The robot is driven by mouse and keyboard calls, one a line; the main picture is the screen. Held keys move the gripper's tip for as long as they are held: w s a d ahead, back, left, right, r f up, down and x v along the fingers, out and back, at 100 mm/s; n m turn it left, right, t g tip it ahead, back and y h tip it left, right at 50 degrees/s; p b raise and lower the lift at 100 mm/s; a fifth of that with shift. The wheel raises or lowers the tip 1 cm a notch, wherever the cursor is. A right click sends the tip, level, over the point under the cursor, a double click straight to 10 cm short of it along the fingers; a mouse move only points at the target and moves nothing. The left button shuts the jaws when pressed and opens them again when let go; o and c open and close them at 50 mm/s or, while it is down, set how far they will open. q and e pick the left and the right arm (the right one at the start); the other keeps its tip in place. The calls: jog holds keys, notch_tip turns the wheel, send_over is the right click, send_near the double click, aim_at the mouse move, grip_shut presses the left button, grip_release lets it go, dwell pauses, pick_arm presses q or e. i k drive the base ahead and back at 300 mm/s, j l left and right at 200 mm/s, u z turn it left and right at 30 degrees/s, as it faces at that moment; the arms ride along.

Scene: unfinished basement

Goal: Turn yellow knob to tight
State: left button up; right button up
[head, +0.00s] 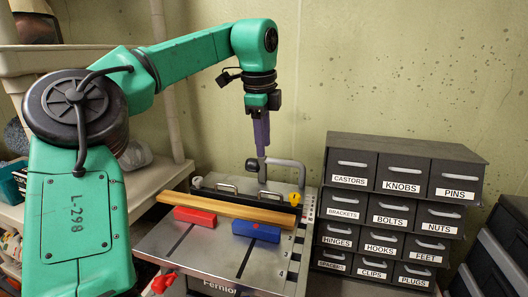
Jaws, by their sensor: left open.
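The yellow knob (294,199) is small and sits at the back right of the metal bench machine (163,243), by the end of a wooden strip (235,207). My left gripper (262,150) points down above the back of the machine, up and to the left of the knob in the picture. It is open, seen nearly edge-on, with nothing visible in it. A grey bent handle (288,163) is just below and right of its fingertips; I cannot tell whether they touch. My right gripper is not in view.
A red block (195,217) and a blue block (256,231) lie in front of the strip. A labelled drawer cabinet (405,157) stands close on the right. A red knob (163,283) is at the machine's front left. Shelving (20,62) stands on the left.

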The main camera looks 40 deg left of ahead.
aim_at(295, 198)
jog(key=k+l, duration=0.35)
jog(key=l, duration=0.15)
jog(key=k+l, duration=0.75)
jog(key=l, duration=0.25)
